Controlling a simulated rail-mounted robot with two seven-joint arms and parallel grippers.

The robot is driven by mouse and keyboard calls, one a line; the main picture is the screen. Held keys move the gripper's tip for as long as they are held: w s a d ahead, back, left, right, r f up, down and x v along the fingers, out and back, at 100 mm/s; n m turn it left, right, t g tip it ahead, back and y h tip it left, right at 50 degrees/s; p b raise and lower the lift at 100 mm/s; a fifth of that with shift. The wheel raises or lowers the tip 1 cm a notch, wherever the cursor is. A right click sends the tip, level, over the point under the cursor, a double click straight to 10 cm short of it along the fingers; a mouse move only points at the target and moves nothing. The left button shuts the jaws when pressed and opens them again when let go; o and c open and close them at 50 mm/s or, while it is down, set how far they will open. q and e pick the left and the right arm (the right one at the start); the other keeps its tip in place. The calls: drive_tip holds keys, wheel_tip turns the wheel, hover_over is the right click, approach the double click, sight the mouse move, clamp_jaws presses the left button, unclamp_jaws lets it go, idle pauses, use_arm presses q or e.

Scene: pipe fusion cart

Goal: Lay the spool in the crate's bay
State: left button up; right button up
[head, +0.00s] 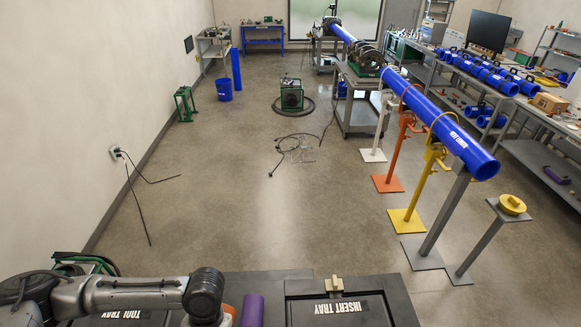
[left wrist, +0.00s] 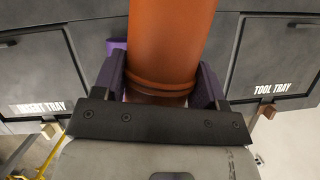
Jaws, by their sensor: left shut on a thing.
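My left gripper (left wrist: 156,88) is shut on an orange cylinder (left wrist: 170,40), probably the spool. In the left wrist view the cylinder has a raised ring near its lower end and runs up out of the picture between the purple fingers. In the head view only a small orange piece (head: 229,311) shows beside my left wrist, at the bottom edge. A purple piece (head: 252,311) stands just right of it; I cannot tell whether it is a finger or a separate thing. I cannot make out the crate or its bay. My right gripper is not in view.
Below lie dark panels marked TOOL TRAY (head: 125,314) and INSERT TRAY (head: 372,308). A long blue pipe (head: 440,122) rests on coloured stands at the right. A yellow round piece (head: 512,204) tops a grey stand. The floor beyond the trays is mostly clear.

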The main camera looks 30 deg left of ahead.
use_arm(q)
drive_tip(key=w+d+r+m, duration=0.2)
drive_tip(key=w+d+r, duration=0.2)
drive_tip(key=r, duration=0.4)
drive_tip(key=w+d+r+m+y, duration=0.1)
drive_tip(key=w+d+r, duration=0.3)
drive_tip(key=w+r, duration=0.2)
drive_tip(key=shift+d+r+m, duration=0.25)
drive_tip(key=shift+r+m, duration=0.15)
drive_tip(key=shift+r, duration=0.5)
